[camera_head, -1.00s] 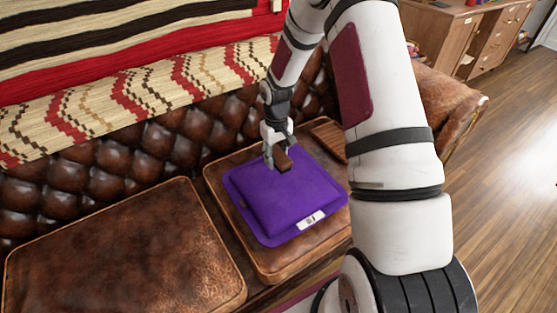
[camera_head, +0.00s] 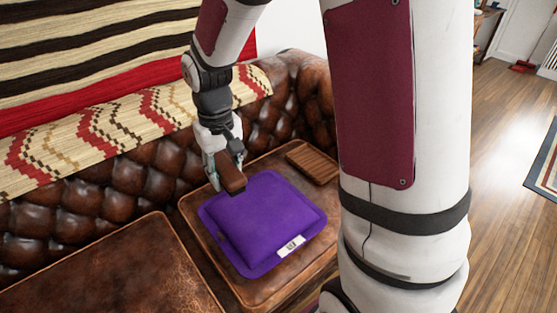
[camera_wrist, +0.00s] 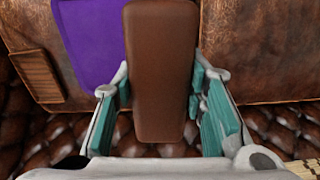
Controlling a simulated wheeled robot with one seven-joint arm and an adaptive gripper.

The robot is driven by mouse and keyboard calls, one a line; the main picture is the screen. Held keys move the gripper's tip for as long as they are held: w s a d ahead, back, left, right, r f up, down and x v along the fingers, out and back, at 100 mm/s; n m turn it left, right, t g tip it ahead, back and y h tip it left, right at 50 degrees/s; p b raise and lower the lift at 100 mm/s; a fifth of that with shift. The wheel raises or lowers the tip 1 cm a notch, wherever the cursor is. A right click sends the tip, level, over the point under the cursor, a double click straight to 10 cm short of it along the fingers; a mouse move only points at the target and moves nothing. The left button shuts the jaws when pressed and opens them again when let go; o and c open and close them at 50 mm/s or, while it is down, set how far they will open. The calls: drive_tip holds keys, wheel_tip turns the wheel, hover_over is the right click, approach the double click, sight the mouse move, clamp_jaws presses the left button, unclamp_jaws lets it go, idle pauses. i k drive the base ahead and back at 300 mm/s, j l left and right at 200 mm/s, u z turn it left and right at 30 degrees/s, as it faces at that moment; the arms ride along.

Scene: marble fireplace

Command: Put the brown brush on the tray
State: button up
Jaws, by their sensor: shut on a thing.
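The brown brush (camera_head: 231,180) is a dark brown, rounded block. My gripper (camera_head: 226,172) is shut on it and holds it over the back-left edge of the purple cushion. In the wrist view the brush (camera_wrist: 161,60) stands lengthwise between the teal finger pads of my gripper (camera_wrist: 160,95). The tray (camera_head: 313,161) is a small slatted wooden piece lying on the leather seat, behind and right of the cushion. It also shows at the left edge of the wrist view (camera_wrist: 36,77). The tray is apart from the brush and its visible top is bare.
The purple cushion (camera_head: 262,218) with a white label lies on the right seat pad, between my arm and the sofa back. The tufted leather backrest (camera_head: 150,180) rises close behind my gripper. A patterned blanket (camera_head: 100,145) drapes over it. The left seat pad (camera_head: 110,275) is clear.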

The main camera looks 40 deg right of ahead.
sight(318, 167)
drive_tip(key=i+l, duration=0.1)
drive_tip(key=l, duration=0.4)
drive_tip(key=i+l, duration=0.15)
drive_tip(key=l, duration=0.35)
drive_tip(key=i+l+u, duration=0.1)
drive_tip(key=l, duration=0.4)
drive_tip(key=i+l, duration=0.1)
drive_tip(key=l, duration=0.4)
